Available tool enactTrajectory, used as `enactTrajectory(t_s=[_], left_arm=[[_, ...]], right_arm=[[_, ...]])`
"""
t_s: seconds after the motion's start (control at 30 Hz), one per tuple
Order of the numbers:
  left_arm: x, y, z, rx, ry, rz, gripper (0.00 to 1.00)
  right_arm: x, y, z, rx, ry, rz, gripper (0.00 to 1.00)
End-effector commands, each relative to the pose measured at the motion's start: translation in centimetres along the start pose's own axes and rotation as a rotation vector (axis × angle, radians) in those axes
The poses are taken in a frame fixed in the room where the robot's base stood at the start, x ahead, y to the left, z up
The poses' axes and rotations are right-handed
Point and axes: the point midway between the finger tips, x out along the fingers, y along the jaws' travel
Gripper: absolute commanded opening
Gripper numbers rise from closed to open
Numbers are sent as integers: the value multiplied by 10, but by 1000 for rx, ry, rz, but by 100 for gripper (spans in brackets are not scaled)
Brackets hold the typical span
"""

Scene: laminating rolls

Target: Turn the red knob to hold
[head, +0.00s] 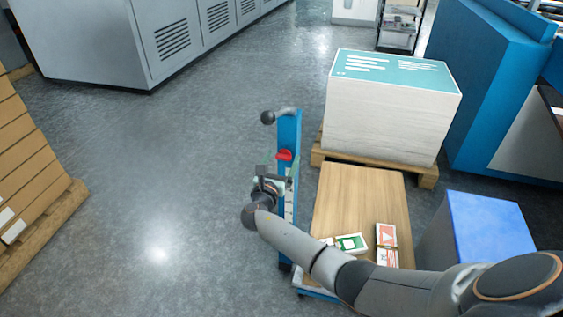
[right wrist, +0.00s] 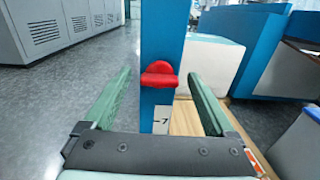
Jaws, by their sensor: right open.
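The red knob (head: 284,155) sits on the front of a blue post (head: 290,130). In the right wrist view the knob (right wrist: 160,77) is near the middle, on the blue post (right wrist: 163,30), with a white label (right wrist: 161,119) below it, partly cut off by my gripper. My right gripper (right wrist: 157,85) is open, its two green fingers apart on either side of the post and not touching the knob. In the head view the right gripper (head: 278,172) is just below and in front of the knob. My left gripper is not in view.
The post stands at the end of a low cart with a wooden top (head: 345,190) carrying small packs (head: 387,245). A large paper stack (head: 390,125) on a pallet is behind. A blue-topped box (head: 488,222) is at right. The floor at left (head: 160,180) is clear.

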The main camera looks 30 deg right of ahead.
Motion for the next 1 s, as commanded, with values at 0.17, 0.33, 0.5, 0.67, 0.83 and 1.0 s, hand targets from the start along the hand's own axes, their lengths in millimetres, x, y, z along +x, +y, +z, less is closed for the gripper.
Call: enactTrajectory(t_s=[0.17,0.33,0.5,0.67,0.83,1.0], left_arm=[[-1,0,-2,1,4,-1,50],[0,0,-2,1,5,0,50],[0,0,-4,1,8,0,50],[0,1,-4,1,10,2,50],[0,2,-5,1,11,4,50],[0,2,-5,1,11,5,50]], right_arm=[[1,0,0,0,0,0,90],[1,0,0,1,0,0,79],[0,0,0,1,0,0,60],[0,0,0,1,1,0,42],[0,0,0,1,1,0,22],[0,0,0,1,1,0,4]])
